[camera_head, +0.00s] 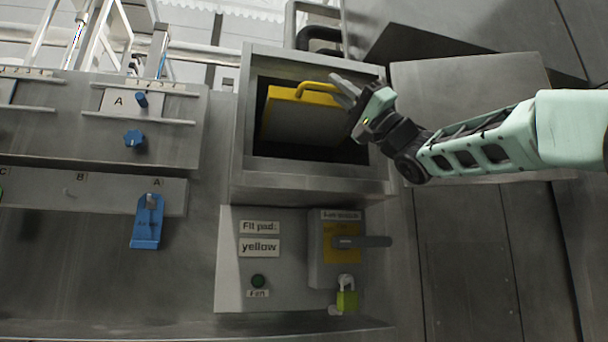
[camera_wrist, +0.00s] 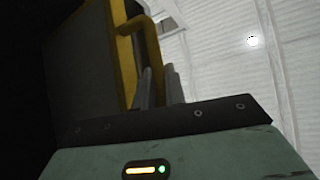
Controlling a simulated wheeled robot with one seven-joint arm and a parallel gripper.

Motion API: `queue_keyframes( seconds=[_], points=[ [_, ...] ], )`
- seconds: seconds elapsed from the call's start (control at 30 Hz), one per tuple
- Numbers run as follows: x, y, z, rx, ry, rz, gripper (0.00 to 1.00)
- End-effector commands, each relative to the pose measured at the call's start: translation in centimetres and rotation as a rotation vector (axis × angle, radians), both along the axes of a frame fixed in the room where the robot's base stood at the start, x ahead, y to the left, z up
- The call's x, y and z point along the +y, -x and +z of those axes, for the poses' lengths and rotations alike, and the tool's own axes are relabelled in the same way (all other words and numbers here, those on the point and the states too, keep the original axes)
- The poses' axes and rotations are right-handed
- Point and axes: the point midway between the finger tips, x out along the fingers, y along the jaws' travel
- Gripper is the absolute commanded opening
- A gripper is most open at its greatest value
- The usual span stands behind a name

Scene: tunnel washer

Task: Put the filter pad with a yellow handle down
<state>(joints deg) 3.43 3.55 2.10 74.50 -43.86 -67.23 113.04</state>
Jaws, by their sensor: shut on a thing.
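The filter pad (camera_head: 298,122) is a grey panel with a yellow frame. It stands tilted inside the dark opening of a metal box (camera_head: 244,130). Its yellow handle (camera_head: 318,87) is at its top right. My gripper (camera_head: 340,88) comes in from the right and is shut on the handle. In the wrist view the pad (camera_wrist: 85,60) fills the left side, with the yellow handle (camera_wrist: 152,42) at the fingers (camera_wrist: 150,85). The pad's lower edge is in shadow, so I cannot tell if it touches the box floor.
Blue knobs (camera_head: 134,138) and a blue latch (camera_head: 147,222) are at left.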

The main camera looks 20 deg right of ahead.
Motion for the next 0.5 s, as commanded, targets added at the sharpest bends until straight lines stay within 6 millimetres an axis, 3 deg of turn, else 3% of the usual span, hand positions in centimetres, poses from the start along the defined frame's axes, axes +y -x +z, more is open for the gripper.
queue_keyframes(
  seconds=[0.17,0.5],
  points=[
    [0.0,0.0,-0.9,-0.032,-0.002,-0.002,0.0],
    [0.0,0.0,-5.6,-0.032,-0.003,-0.002,0.0]
  ],
)
